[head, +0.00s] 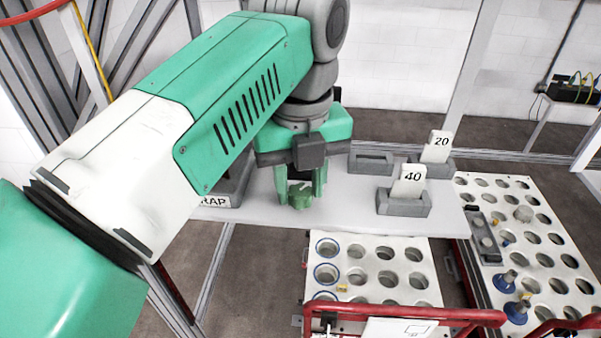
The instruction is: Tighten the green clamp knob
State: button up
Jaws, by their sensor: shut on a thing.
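The green clamp knob (299,196) stands on the light grey table (340,206), below my gripper. My gripper (301,188) points straight down in the head view, with its green fingers on the left and right of the knob. The fingers are closed on the knob's upper part. The knob's far side and whatever it is mounted on are mostly hidden by the fingers.
Grey holders with cards "40" (408,184) and "20" (437,148) stand to the right, and an empty grey holder (371,162) behind. A bin labelled "RAP" (217,201) is partly hidden at left. White perforated trolleys (372,268) with red rails (420,314) stand in front.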

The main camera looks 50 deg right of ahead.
jog(key=m+p, duration=0.2)
jog(key=m, duration=0.5)
jog(key=m+p, duration=0.1)
jog(key=m, duration=0.3)
jog(key=shift+r, duration=0.1)
jog(key=m, duration=0.3)
jog(key=shift+m+p, duration=0.3)
jog(key=m, duration=0.3)
jog(key=shift+m+p, duration=0.3)
jog(key=m, duration=0.3)
jog(key=shift+m+p, duration=0.3)
jog(key=m+p, duration=0.1)
jog(key=m, duration=0.6)
jog(key=o, duration=1)
